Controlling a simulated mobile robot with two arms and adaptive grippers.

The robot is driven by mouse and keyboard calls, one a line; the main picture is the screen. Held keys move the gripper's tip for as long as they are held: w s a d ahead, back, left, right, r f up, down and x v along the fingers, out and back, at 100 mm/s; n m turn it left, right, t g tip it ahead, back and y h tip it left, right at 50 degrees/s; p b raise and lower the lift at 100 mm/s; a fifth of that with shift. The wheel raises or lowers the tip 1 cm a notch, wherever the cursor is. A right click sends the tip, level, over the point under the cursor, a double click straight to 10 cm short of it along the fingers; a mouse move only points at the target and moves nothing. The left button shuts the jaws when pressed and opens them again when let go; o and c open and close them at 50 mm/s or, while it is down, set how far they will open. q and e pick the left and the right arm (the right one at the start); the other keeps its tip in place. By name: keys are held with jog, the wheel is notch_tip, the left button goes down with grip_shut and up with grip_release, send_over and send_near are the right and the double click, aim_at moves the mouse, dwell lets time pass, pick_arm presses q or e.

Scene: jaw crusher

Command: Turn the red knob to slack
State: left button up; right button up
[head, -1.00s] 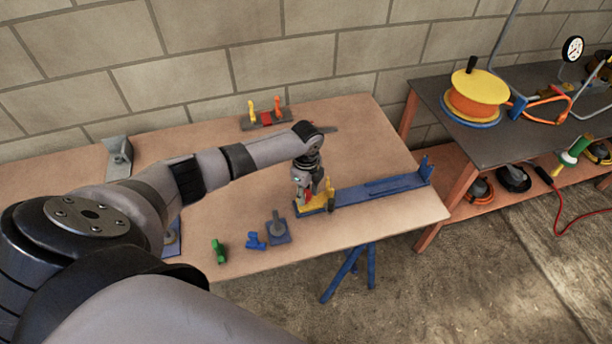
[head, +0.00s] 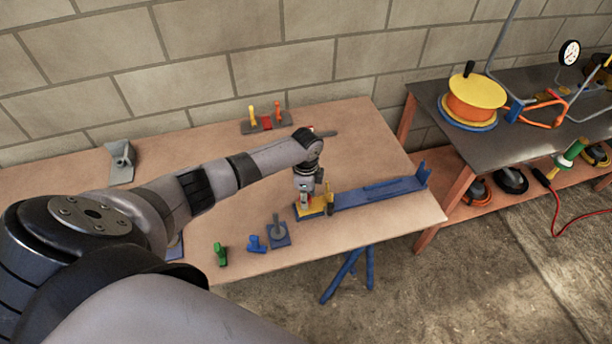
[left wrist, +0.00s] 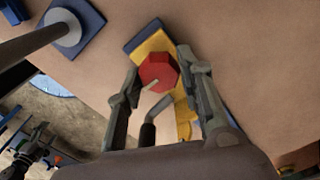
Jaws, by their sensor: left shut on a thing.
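The red knob (left wrist: 158,70) is many-sided, with a pale pointer line toward the lower left in the left wrist view. It sits on a yellow block (left wrist: 150,44), which also shows in the head view (head: 314,212) at the near end of a long blue rail (head: 375,193). My left gripper (left wrist: 163,76) points down at the block and is shut on the knob, one finger on each side. In the head view, my left gripper (head: 306,203) largely hides the knob. Any marks for slack cannot be made out. My right gripper is not in view.
A blue plate with a grey post (head: 279,232), a blue piece (head: 256,244) and a green piece (head: 220,254) stand near the front edge. A rack with yellow and orange handles (head: 266,122) is at the back.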

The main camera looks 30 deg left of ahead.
pick_arm(q)
jog(key=shift+a, duration=0.1)
jog(key=o, duration=1.2)
jog(key=shift+c, duration=0.2)
notch_tip(320, 180, up, 12)
